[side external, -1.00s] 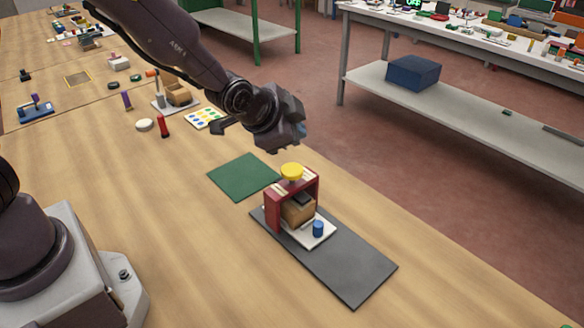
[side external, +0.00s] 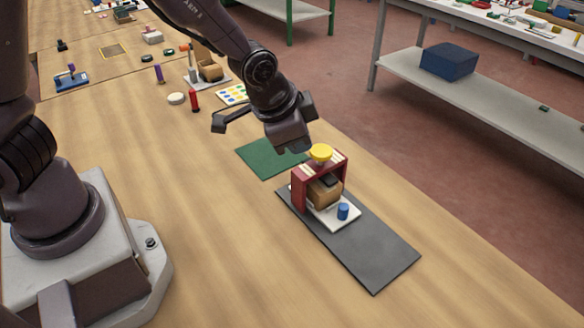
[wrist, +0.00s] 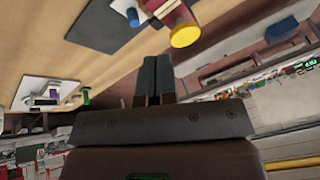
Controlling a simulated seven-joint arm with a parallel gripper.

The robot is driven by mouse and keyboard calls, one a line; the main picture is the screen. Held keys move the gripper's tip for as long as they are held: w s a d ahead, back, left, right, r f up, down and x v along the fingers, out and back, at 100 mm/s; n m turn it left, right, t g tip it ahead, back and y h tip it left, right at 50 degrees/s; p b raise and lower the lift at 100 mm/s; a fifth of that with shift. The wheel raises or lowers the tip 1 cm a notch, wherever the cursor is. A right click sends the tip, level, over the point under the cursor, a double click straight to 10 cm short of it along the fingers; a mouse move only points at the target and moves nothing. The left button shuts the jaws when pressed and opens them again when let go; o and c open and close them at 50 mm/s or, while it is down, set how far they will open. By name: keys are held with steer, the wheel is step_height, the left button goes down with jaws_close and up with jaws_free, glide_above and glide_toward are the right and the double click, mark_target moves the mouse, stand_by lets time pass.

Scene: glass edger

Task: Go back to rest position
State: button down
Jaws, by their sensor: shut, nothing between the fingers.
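My gripper (side external: 292,140) is above the bench, just behind and left of the yellow knob in the side view. The wrist view shows its two dark fingers (wrist: 155,72) together, with nothing between them. The glass edger has a red frame (side external: 299,190), a yellow knob (side external: 320,152) on top, a tan block (side external: 325,192) inside and a white base (side external: 345,217) bearing a blue cylinder (side external: 343,211). The yellow knob (wrist: 185,35) and blue cylinder (wrist: 133,17) also show at the top of the wrist view. My gripper appears apart from the edger.
A dark grey mat (side external: 375,260) lies under the edger, and a green mat (side external: 262,158) lies behind it. A red cylinder (side external: 195,100), a white disc (side external: 177,98) and a dotted card (side external: 233,93) are farther back. The wooden bench (side external: 215,210) is clear in front.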

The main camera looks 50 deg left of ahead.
steer(key=s+a+r+n, duration=0.2)
steer(key=s+a+r, duration=0.2)
steer(key=s+r, duration=0.4)
steer(key=s+a+r+n, duration=0.3)
steer(key=s+a+r, duration=0.1)
steer(key=s+r, duration=0.4)
steer(key=shift+s+r+n+t, duration=0.3)
steer(key=shift+s+r, duration=0.1)
steer(key=shift+s, duration=0.25)
